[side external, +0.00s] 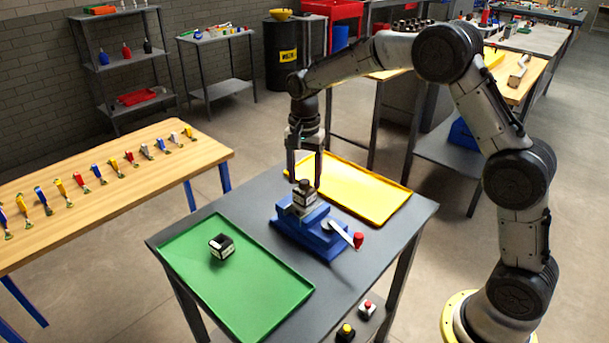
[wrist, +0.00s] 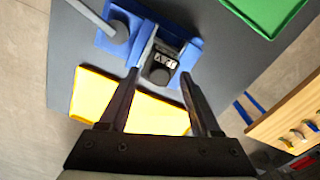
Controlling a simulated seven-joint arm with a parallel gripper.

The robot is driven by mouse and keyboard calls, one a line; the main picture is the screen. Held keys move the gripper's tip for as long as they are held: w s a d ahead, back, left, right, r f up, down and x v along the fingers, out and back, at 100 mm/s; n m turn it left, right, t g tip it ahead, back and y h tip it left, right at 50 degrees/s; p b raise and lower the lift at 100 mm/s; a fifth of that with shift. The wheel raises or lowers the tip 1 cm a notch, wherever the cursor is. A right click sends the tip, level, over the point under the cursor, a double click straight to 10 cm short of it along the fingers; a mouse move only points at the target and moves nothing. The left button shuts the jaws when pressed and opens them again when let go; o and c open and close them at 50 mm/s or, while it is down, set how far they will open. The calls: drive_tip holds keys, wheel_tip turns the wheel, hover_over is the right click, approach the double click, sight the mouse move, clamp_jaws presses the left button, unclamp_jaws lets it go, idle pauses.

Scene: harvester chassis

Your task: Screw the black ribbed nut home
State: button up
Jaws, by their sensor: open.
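The blue vise (side external: 312,232) stands on the grey table and holds a dark block with a white label (side external: 305,202) upright in its jaws. A black nut (side external: 305,184) sits on top of this block. In the wrist view the nut (wrist: 158,76) shows as a dark round shape near the block's label; its ribs are too small to make out. My gripper (side external: 304,180) is open and points straight down over the vise, one finger on each side of the nut. In the wrist view, gaps show between the fingertips (wrist: 159,73) and the nut. How far the nut is threaded cannot be seen.
A green tray (side external: 270,306) on the left holds another black and white block (side external: 221,246). An empty yellow tray (side external: 375,205) lies behind the vise. The vise handle with a red knob (side external: 358,240) sticks out to the right. Two push-button boxes sit below the table's front edge.

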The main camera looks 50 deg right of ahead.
clamp_jaws()
drive_tip(key=shift+c, duration=1.5)
unclamp_jaws()
clamp_jaws()
drive_tip(key=m, duration=0.5)
